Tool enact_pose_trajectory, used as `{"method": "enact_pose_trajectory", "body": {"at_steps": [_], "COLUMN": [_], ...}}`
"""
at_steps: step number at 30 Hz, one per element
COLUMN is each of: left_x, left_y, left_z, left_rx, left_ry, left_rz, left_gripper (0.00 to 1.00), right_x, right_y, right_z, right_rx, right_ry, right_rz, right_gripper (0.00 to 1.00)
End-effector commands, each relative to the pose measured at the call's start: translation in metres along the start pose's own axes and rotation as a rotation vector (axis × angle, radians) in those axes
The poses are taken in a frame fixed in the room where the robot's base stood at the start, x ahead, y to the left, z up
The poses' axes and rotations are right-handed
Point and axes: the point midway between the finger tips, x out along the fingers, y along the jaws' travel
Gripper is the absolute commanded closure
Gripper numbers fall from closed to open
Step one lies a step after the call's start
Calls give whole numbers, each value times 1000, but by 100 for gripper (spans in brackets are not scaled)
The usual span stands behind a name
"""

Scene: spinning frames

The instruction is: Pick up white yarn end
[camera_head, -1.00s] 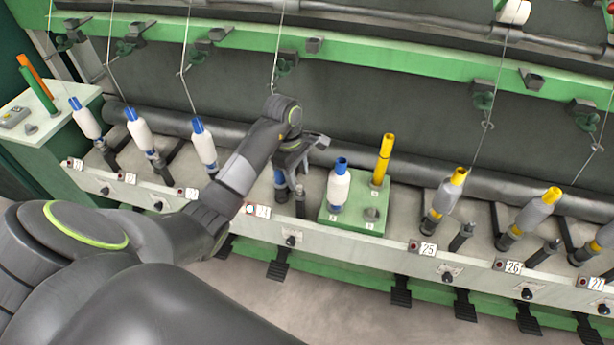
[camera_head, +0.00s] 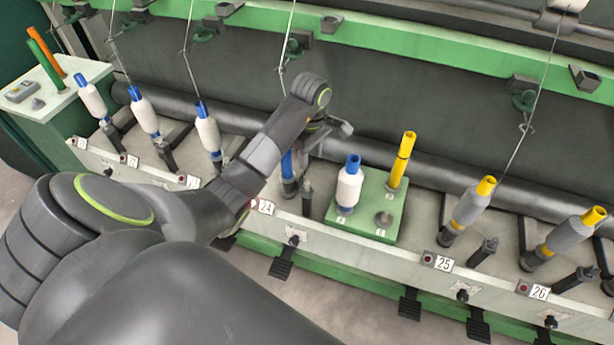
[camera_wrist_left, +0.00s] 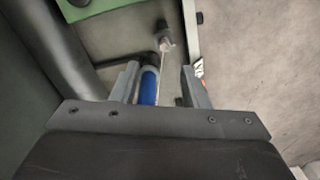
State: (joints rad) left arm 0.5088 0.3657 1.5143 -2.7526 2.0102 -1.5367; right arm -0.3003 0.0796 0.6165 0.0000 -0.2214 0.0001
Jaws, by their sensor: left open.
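My left gripper (camera_head: 328,128) is open above station 24, over a blue tube (camera_head: 287,166) that shows no white yarn package in the head view. In the left wrist view, the blue tube (camera_wrist_left: 149,86) shows between the open fingers (camera_wrist_left: 162,82), apparently not gripped. A thin white strand (camera_wrist_left: 161,72) runs beside it; I cannot tell where it ends. In the head view, a white yarn (camera_head: 287,52) hangs down behind my arm, its lower part hidden. My right gripper is not in view.
A green block (camera_head: 376,226) right of station 24 holds a blue-tipped white bobbin (camera_head: 349,187) and a yellow tube (camera_head: 402,160). White bobbins (camera_head: 208,133) stand left, grey yellow-tipped ones (camera_head: 470,206) right. A dark roller (camera_head: 445,170) runs behind the stations.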

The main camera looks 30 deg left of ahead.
Motion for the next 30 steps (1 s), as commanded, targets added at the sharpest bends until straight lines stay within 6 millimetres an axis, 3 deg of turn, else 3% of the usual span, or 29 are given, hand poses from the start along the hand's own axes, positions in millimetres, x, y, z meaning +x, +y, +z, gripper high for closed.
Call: {"method": "enact_pose_trajectory", "body": {"at_steps": [1,4,15,20,30], "left_x": [12,24,62,68,110], "left_y": [0,0,0,-2,-8], "left_z": [0,0,0,-1,-5], "left_rx": [0,0,0,-1,-1], "left_ry": [0,0,0,0,-1], "left_rz": [0,0,0,-2,-2], "left_gripper": [59,59,59,59,59], "right_x": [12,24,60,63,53], "right_y": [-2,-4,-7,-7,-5], "right_z": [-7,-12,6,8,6], "right_rx": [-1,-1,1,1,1], "right_ry": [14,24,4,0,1], "right_rz": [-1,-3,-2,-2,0], "right_gripper": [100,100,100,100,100]}}
